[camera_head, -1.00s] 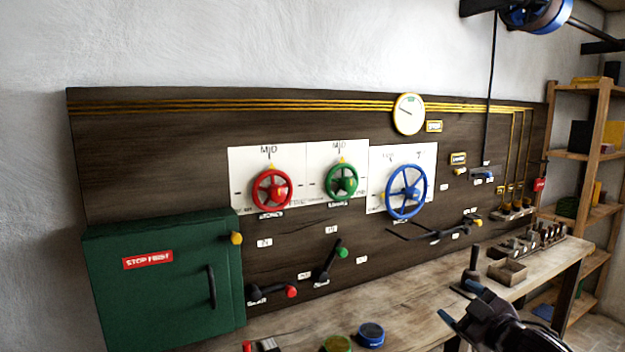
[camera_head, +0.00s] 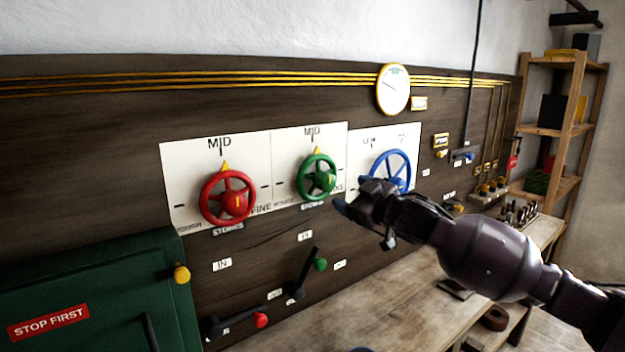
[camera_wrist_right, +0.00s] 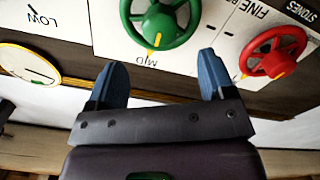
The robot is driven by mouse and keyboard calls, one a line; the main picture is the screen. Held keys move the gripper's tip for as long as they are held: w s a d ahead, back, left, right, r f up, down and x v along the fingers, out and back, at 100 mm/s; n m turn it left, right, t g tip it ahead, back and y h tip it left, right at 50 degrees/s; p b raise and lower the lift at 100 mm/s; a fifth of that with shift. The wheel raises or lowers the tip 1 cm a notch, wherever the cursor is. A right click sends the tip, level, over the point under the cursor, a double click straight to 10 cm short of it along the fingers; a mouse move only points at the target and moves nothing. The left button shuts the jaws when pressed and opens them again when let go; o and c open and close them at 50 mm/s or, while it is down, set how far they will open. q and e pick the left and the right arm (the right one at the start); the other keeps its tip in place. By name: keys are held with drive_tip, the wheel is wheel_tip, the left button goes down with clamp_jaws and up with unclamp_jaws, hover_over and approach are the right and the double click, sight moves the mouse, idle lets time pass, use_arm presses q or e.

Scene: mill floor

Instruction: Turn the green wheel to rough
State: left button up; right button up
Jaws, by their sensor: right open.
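The green wheel (camera_head: 316,177) is mounted on a white scale plate on the dark panel, its yellow pointer up at MID. In the right wrist view the green wheel (camera_wrist_right: 160,25) appears upside down, beyond and between the two blue fingers. My right gripper (camera_head: 352,197) is open and empty, in front of the panel just right of the green wheel and apart from it. The same gripper (camera_wrist_right: 157,82) shows its spread fingers in the wrist view. The ROUGH lettering on the green plate is too small to read surely. My left gripper is not in view.
The red wheel (camera_head: 227,196) is left of the green one, also pointing to MID. The blue wheel (camera_head: 391,168) is partly behind my right gripper. A green cabinet (camera_head: 95,285) stands lower left.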

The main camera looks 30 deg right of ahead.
sight(330, 183)
drive_tip(key=w, duration=0.3)
drive_tip(key=w+p, duration=0.1)
drive_tip(key=w, duration=0.4)
drive_tip(key=shift+w+a+r, duration=0.15)
drive_tip(key=shift+w+a, duration=0.15)
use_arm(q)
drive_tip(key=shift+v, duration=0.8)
use_arm(e)
drive_tip(key=shift+w, duration=0.85)
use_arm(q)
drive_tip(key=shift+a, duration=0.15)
use_arm(e)
drive_tip(key=shift+a, duration=0.1)
drive_tip(key=c, duration=0.9)
use_arm(q)
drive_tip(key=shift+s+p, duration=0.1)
drive_tip(key=shift+p, duration=0.2)
